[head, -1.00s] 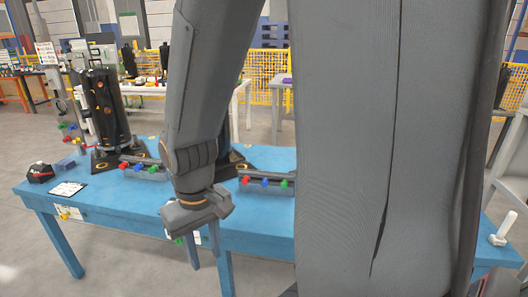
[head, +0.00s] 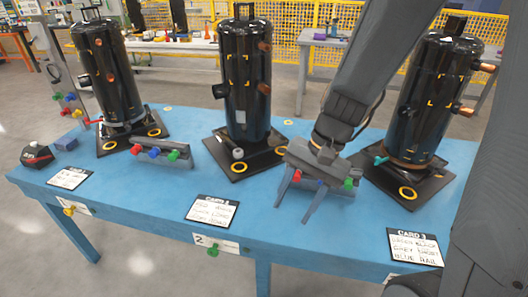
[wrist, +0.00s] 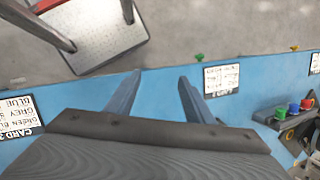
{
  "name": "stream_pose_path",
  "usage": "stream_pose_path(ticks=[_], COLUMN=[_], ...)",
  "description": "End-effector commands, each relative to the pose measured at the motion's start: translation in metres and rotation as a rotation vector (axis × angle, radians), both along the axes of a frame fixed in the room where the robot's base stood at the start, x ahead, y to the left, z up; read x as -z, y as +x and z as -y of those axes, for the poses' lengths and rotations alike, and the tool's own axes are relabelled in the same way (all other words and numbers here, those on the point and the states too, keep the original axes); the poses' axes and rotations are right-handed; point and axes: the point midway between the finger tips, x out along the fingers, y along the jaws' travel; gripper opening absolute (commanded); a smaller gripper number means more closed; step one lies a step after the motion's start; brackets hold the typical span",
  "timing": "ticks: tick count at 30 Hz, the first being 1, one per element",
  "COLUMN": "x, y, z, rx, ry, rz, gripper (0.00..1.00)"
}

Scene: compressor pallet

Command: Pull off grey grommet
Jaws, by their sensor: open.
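A small grey round piece (head: 238,154), which looks like the grey grommet, sits at the front of the black base plate under the middle black compressor (head: 246,80). My gripper (head: 293,212) is open and empty above the blue table, to the right of the middle compressor and apart from the grommet. Its fingers point down toward the table's front edge. In the wrist view my gripper (wrist: 160,76) shows two spread fingers with nothing between them. The grommet does not show in the wrist view.
Black compressors stand at left (head: 108,75) and right (head: 432,100) on the blue table (head: 150,205). A rack with coloured knobs (head: 150,154) lies between left and middle; another is partly behind my gripper. Cards (head: 212,211) lie along the front edge, where table is mostly clear.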

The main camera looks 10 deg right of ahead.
Motion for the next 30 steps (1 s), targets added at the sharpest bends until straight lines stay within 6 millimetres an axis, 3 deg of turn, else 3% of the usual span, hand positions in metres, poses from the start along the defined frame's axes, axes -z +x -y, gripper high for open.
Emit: stream_pose_path(ticks=[1, 5, 9, 15, 18, 24, 30], x=[0.012, 0.023, 0.031, 0.038, 0.039, 0.041, 0.049], y=[0.014, 0.057, 0.120, 0.209, 0.239, 0.265, 0.276], z=[-0.012, -0.045, -0.069, -0.069, -0.062, -0.054, -0.071], rx=[0.126, 0.442, 0.766, 1.135, 1.249, 1.343, 1.345], ry=[0.066, 0.255, 0.468, 0.742, 0.835, 0.916, 0.919], rz=[-0.049, -0.160, -0.264, -0.359, -0.379, -0.392, -0.394], gripper=[0.48, 0.48, 0.48, 0.48, 0.48, 0.48, 0.48])
